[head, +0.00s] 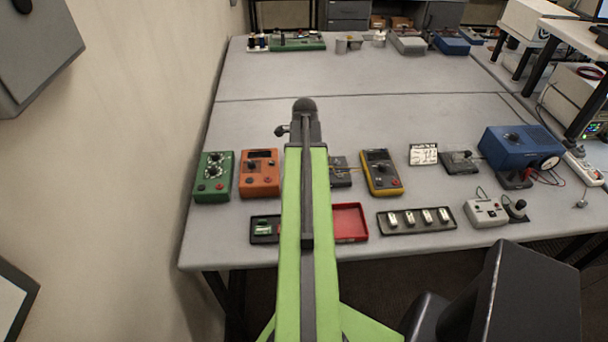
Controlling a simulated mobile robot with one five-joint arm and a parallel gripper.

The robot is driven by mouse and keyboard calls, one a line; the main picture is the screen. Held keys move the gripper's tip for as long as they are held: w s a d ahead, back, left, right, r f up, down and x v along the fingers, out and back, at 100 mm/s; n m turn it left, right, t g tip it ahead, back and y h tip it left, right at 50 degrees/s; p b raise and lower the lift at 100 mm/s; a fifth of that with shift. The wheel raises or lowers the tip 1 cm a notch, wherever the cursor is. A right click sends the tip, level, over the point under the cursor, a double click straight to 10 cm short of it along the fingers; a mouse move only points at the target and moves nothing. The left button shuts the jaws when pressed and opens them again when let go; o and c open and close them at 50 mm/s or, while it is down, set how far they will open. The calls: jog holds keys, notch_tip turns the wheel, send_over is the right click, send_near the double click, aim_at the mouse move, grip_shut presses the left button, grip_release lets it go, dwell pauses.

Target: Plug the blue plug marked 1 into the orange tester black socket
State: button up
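The orange tester (260,173) sits on the near part of the grey table, left of my arm. It has a dark display at its top and small controls or sockets near its lower edge. These are too small to tell which one is the black socket. I cannot make out a blue plug marked 1; my arm covers part of the table. My green arm reaches forward over the table and ends in a dark joint. My gripper's fingers cannot be seen.
A green meter (213,177) stands left of the orange tester. A yellow meter (381,172), a red tray (349,222), a strip with several pale blocks (416,218) and a blue device (520,149) lie to the right. The table's middle is mostly clear.

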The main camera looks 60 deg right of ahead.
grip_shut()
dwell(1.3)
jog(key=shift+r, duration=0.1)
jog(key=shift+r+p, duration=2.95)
jog(key=shift+p, duration=0.1)
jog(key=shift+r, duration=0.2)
